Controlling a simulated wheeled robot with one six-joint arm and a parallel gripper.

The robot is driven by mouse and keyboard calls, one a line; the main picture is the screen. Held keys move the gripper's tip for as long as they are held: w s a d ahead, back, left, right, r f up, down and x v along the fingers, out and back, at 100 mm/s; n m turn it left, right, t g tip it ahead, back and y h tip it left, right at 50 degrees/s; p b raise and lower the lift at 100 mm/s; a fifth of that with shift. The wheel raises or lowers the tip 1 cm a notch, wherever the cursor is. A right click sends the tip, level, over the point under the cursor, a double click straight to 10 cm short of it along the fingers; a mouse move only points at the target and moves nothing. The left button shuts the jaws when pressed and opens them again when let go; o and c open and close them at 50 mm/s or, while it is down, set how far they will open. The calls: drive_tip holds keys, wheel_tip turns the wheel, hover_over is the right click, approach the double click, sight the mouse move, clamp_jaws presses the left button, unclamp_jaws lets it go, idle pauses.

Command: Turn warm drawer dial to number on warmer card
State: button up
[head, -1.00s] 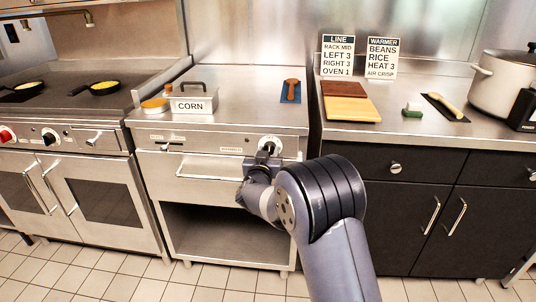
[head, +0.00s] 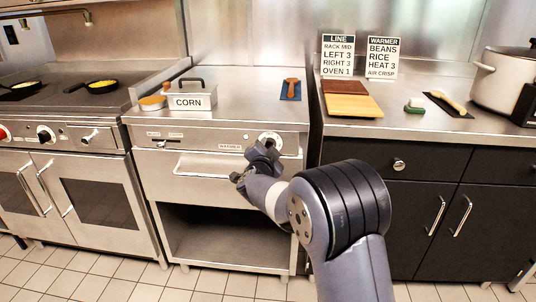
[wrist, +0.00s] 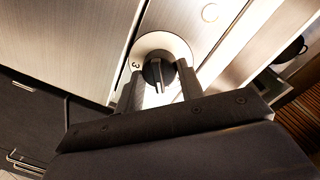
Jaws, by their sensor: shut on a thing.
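The warmer card (head: 383,58) stands upright at the back of the right counter and reads BEANS, RICE, HEAT 3, AIR CRISP. The warm drawer dial (head: 271,137) is on the warmer's front panel, at the right above the drawer handle. My gripper (head: 265,151) is at the dial and partly covers it. In the wrist view the dial's black knob (wrist: 158,73) sits between the two fingers of my gripper (wrist: 161,79), which is shut on it. A number 3 shows on the pale ring left of the knob. Other numbers are hidden or unreadable.
The warm drawer handle (head: 205,168) juts out below and left of the dial. A CORN container (head: 190,100) and a blue mat (head: 291,94) with a brown-handled tool lie on top. Dark cabinets (head: 400,220) stand to the right.

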drive_tip(key=shift+d+f+m+y+b, duration=0.1)
drive_tip(key=shift+m+y+b, duration=0.4)
drive_tip(key=shift+m+b, duration=3.4)
drive_tip(key=shift+d+f+m+y+b, duration=0.1)
drive_tip(key=shift+m+y+b, duration=0.4)
drive_tip(key=shift+m+b, duration=3.4)
drive_tip(key=shift+m+p, duration=0.8)
drive_tip(key=shift+m, duration=0.3)
drive_tip(key=o, duration=1)
drive_tip(key=shift+s, duration=0.1)
